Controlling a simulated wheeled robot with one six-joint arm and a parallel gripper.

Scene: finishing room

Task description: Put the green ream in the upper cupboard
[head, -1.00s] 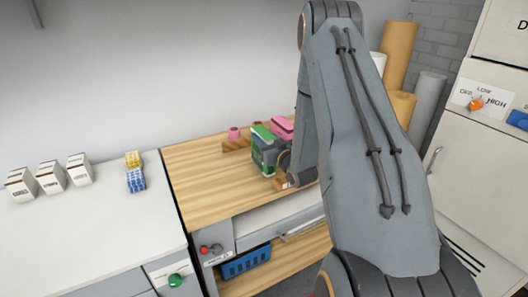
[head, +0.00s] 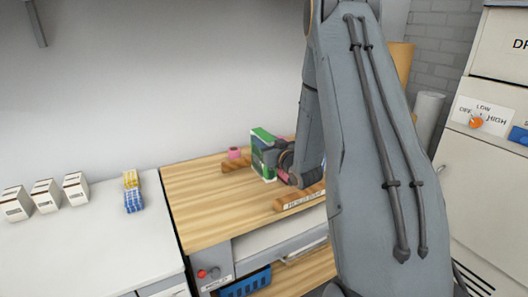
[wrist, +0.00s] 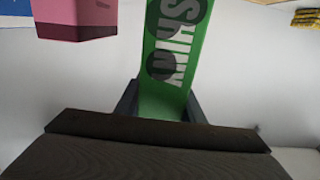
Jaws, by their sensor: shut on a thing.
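The green ream (head: 263,146), green with a white side, is held by my gripper (head: 272,156) above the wooden worktop. It also shows in the wrist view (wrist: 172,62), with white lettering on its green face, standing between the two dark fingers of my gripper (wrist: 160,104). The gripper is shut on it. My arm hides part of the ream and the worktop behind it. No upper cupboard can be made out in these views.
A pink block (wrist: 75,18) is close to the ream in the wrist view. A labelled wooden strip (head: 300,199) and a pink roll (head: 234,153) are on the worktop (head: 200,215). White boxes (head: 45,195) stand on the left counter. A grey cabinet (head: 480,170) is at right.

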